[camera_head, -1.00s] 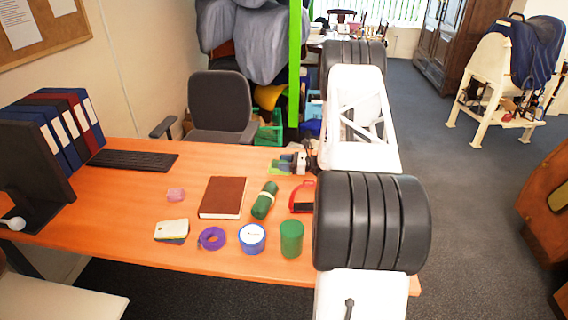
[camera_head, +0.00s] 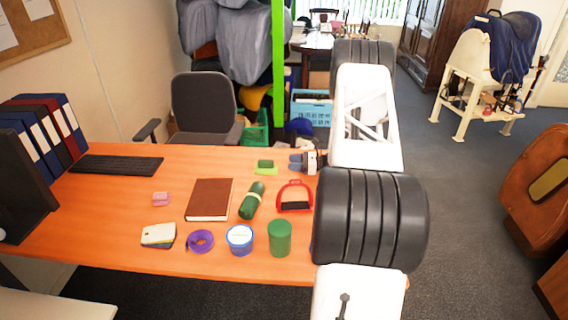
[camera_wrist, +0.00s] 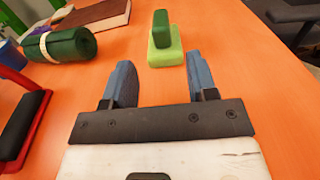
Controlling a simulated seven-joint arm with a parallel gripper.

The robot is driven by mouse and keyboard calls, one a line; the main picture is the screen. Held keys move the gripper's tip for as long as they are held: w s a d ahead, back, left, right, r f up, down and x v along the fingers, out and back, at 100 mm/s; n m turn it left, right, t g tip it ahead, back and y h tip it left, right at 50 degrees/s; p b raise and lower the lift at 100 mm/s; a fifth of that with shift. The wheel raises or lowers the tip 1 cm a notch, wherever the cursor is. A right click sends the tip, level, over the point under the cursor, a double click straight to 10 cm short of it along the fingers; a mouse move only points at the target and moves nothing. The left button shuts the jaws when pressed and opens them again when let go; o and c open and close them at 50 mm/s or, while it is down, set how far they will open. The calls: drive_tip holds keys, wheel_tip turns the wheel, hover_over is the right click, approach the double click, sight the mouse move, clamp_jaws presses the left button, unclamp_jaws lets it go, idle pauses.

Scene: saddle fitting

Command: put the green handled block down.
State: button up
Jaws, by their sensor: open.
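The green handled block (camera_head: 265,167) stands on the orange table, near its far edge, with a light green base and a darker green upright handle. It also shows in the wrist view (camera_wrist: 163,45), upright on the tabletop beyond my fingertips. My gripper (camera_head: 297,162) is just right of the block in the head view. In the wrist view my gripper (camera_wrist: 160,75) has its two blue fingers spread apart with bare table between them. The fingers are clear of the block.
A red stirrup (camera_head: 295,197), a green roll (camera_head: 252,201), a brown book (camera_head: 209,200) and a green cylinder (camera_head: 279,238) stand nearer the front. A keyboard (camera_head: 117,165) lies at the left. The table left of the block is clear.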

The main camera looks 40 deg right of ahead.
drive_tip(key=shift+v, duration=1)
drive_tip(key=shift+a+r, duration=0.1)
drive_tip(key=w+a+r+n+g, duration=0.1)
drive_tip(key=a+r+n+g, duration=0.25)
drive_tip(key=a+r, duration=0.5)
drive_tip(key=a+r+n+g, duration=0.35)
drive_tip(key=a+r, duration=0.25)
drive_tip(key=a, duration=0.5)
drive_tip(key=s+a+r+n+g+h, duration=0.1)
drive_tip(key=s+a+r+n+g, duration=0.15)
drive_tip(key=a+r, duration=0.4)
drive_tip(key=s+a+r+n+g+h, duration=0.2)
drive_tip(key=s+a+r+n, duration=0.15)
drive_tip(key=a, duration=0.65)
drive_tip(key=s+a+r+n+g+h, duration=0.1)
drive_tip(key=s+a+r+n+h, duration=0.25)
drive_tip(key=s+a, duration=0.4)
drive_tip(key=s+a+r+n+h, duration=0.2)
drive_tip(key=s+a+r+n, duration=0.15)
drive_tip(key=s+a, duration=0.35)
drive_tip(key=s+a+r+n+t+h, duration=0.1)
drive_tip(key=s+a+n+h, duration=0.1)
drive_tip(key=s, duration=0.6)
drive_tip(key=s+a+n+t+h, duration=0.1)
drive_tip(key=s+n, duration=0.3)
drive_tip(key=s, duration=0.5)
drive_tip(key=shift+a+r+n+h, duration=0.35)
drive_tip(key=shift+a+n+h, duration=0.1)
drive_tip(key=shift+h, duration=0.3)
